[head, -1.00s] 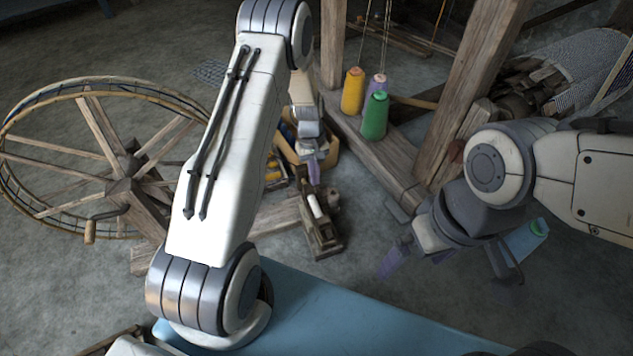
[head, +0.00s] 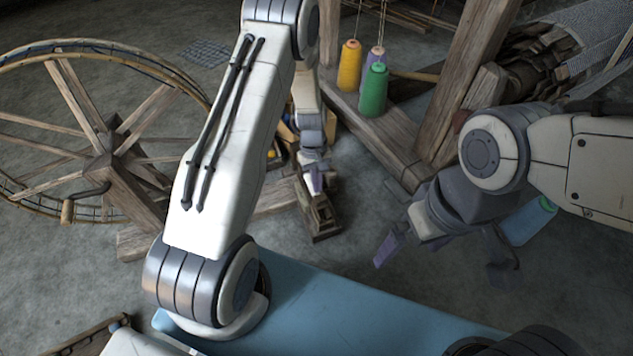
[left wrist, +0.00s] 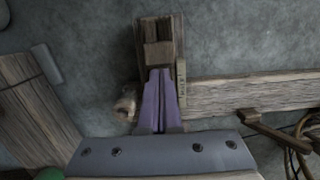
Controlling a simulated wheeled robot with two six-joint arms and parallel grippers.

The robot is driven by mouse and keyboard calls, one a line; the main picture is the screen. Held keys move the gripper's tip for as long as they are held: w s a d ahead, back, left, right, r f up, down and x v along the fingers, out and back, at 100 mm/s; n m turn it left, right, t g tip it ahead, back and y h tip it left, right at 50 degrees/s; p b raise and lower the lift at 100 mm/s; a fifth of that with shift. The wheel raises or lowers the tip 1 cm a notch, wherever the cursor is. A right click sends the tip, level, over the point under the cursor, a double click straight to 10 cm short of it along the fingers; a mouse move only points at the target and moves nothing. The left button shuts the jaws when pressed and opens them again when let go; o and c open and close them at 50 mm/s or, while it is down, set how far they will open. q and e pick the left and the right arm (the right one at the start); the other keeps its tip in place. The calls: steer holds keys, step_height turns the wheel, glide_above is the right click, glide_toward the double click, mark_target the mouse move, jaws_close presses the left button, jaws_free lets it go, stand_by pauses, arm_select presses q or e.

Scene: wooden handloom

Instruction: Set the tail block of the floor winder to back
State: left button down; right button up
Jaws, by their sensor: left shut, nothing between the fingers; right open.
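The floor winder's large wooden wheel (head: 110,150) stands at the left in the head view. Its beam reaches right to a small wooden frame (head: 322,226). In the left wrist view, a lighter wooden block (left wrist: 158,53), seemingly the tail block, sits in that frame's dark channel. A pale marked strip (left wrist: 182,82) runs along its right side. My left gripper (head: 316,188) is over the frame. Its purple fingers (left wrist: 160,74) are shut and empty, with tips at the block's near edge; I cannot tell whether they touch. My right gripper (head: 446,258) is open and empty.
Yellow (head: 349,66), purple and green (head: 373,92) thread cones stand on the loom's base beam. A loom post (head: 468,85) rises behind my right arm. The winder's crank (head: 82,202) sticks out toward the front. Grey floor lies clear between the frame and my right gripper.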

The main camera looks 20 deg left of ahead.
mark_target(322, 199)
steer(key=shift+r, duration=0.15)
arm_select(q)
steer(key=shift+s+d+r+p, duration=0.15)
steer(key=shift+s+d+p, duration=0.85)
steer(key=shift+s+p, duration=0.15)
steer(key=shift+f, duration=0.2)
arm_select(e)
steer(key=shift+s+r, duration=0.55)
steer(key=shift+r, duration=0.25)
arm_select(q)
steer(key=w+a+r+p, duration=0.2)
steer(key=w+r+p, duration=0.1)
steer(key=shift+a+r, duration=0.2)
steer(key=shift+a, duration=0.1)
step_height(322, 199, up, 8)
steer(key=w+a+p, duration=0.1)
steer(key=p, duration=0.4)
steer(key=shift+r, duration=0.25)
arm_select(e)
step_height(322, 199, up, 8)
steer(key=shift+w+r, duration=0.15)
steer(key=shift+w, duration=0.25)
arm_select(q)
steer(key=shift+d+r, duration=0.1)
